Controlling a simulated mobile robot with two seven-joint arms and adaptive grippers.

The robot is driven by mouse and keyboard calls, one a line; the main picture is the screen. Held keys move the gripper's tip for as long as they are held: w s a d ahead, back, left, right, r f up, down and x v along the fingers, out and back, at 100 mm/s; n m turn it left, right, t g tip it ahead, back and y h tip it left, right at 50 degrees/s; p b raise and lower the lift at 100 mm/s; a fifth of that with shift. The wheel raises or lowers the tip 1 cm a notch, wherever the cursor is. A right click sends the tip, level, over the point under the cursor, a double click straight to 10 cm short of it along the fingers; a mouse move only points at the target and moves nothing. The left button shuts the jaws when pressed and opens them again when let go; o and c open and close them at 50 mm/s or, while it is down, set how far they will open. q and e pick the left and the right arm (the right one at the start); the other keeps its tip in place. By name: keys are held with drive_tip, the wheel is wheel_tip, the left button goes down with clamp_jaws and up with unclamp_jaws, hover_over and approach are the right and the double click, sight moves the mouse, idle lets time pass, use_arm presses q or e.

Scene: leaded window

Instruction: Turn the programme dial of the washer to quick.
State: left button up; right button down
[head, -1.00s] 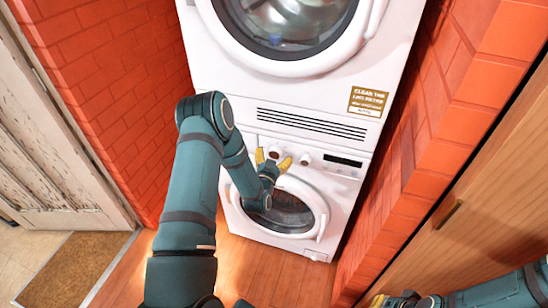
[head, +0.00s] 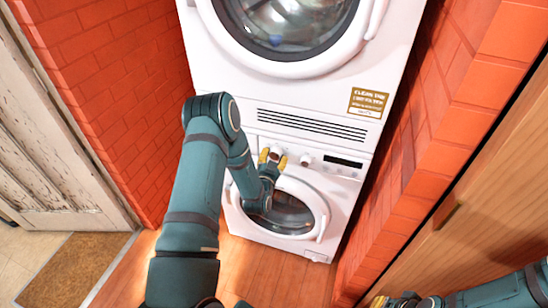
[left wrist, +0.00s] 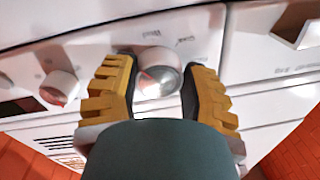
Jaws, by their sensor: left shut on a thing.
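The washer (head: 321,250) is the lower white machine, with a round glass door under its control strip. Its programme dial (head: 274,154) is at the left of the strip. In the left wrist view the dial (left wrist: 158,73) is a round white knob with a grey, partly reddish face; small words around it are too blurred to read surely. My left gripper (head: 273,158) is shut on the dial, its yellow fingers on either side; they also show in the left wrist view (left wrist: 159,88). My right gripper (head: 380,301) is partly visible at the bottom edge; its jaws are unclear.
A second knob (head: 305,159) and a dark display (head: 343,162) sit right of the dial. A dryer (head: 290,95) is stacked above. Brick walls (head: 105,85) close in both sides. A wooden door or panel (head: 480,190) stands at right. Wooden floor (head: 265,270) is clear in front.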

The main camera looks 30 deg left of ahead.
use_arm(q)
drive_tip(key=m, duration=0.4)
drive_tip(key=shift+f+m, duration=0.1)
drive_tip(key=shift+m, duration=0.2)
drive_tip(key=m, duration=0.3)
drive_tip(key=shift+m, duration=0.4)
drive_tip(key=m, duration=0.4)
drive_tip(key=shift+a+m+t+h, duration=0.1)
drive_tip(key=shift+m+t+h, duration=0.2)
drive_tip(key=shift+m, duration=2)
drive_tip(key=shift+a+r, duration=0.1)
drive_tip(key=shift+r, duration=0.1)
drive_tip(key=o, duration=1.2)
